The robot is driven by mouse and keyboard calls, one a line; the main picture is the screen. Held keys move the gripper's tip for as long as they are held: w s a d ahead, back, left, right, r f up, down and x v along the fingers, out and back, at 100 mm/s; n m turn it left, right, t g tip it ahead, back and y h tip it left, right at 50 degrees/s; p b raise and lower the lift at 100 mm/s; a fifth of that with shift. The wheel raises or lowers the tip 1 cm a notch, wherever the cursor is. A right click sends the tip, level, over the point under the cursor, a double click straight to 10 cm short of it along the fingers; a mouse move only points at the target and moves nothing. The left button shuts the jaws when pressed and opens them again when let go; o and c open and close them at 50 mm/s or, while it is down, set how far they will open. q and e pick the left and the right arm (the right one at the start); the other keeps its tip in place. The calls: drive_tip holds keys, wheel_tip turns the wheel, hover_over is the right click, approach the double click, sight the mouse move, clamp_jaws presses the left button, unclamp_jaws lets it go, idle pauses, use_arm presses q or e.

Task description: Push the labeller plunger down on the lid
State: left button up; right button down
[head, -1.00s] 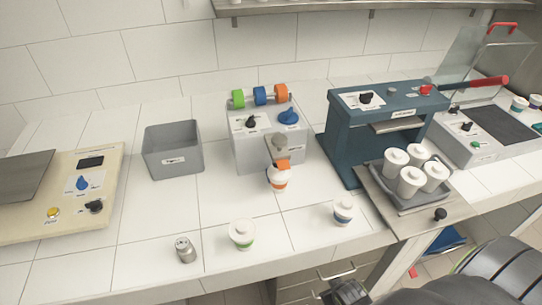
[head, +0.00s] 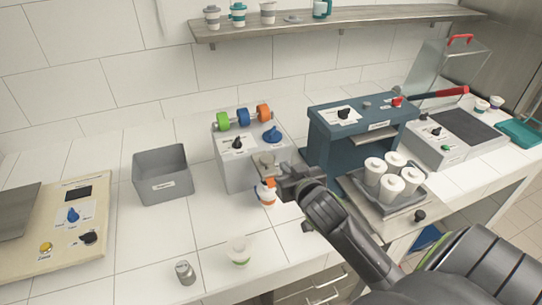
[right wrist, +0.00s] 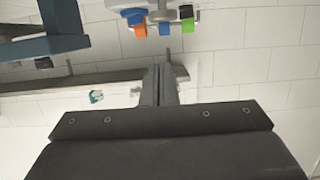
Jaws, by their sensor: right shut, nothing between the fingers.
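The labeller (head: 231,168) is a grey box with green, blue and orange rolls on top and two knobs. Its plunger (head: 267,160) juts from the front, with an orange part below its head. A white lidded cup with an orange band (head: 265,196) stands under it. My right gripper (head: 281,183) is shut and empty, just right of the plunger and cup in the head view; I cannot tell whether it touches them. In the right wrist view its shut fingers (right wrist: 158,80) point up the picture, with the rolls beyond. My left gripper is not in view.
A grey bin (head: 162,186) stands left of the labeller. A blue press (head: 335,140) and a tray of white cups (head: 398,199) are to the right. A green-banded cup (head: 238,252) and a metal shaker (head: 185,273) stand in front. The counter between is clear.

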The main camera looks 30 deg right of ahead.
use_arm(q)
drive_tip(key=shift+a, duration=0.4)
use_arm(e)
drive_tip(key=shift+w+a+r, duration=0.15)
drive_tip(key=shift+w+r, duration=0.05)
drive_tip(key=shift+r, duration=0.65)
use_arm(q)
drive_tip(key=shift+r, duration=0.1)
use_arm(e)
drive_tip(key=shift+w, duration=0.1)
drive_tip(key=p, duration=0.3)
hover_over(271, 174)
drive_tip(key=f, duration=0.2)
wheel_tip(271, 174, down, 2)
drive_tip(key=shift+f+p, duration=0.25)
drive_tip(key=shift+p, duration=0.3)
drive_tip(key=shift+f, duration=0.85)
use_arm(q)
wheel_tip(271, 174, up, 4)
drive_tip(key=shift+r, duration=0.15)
use_arm(e)
drive_tip(key=shift+f, duration=0.1)
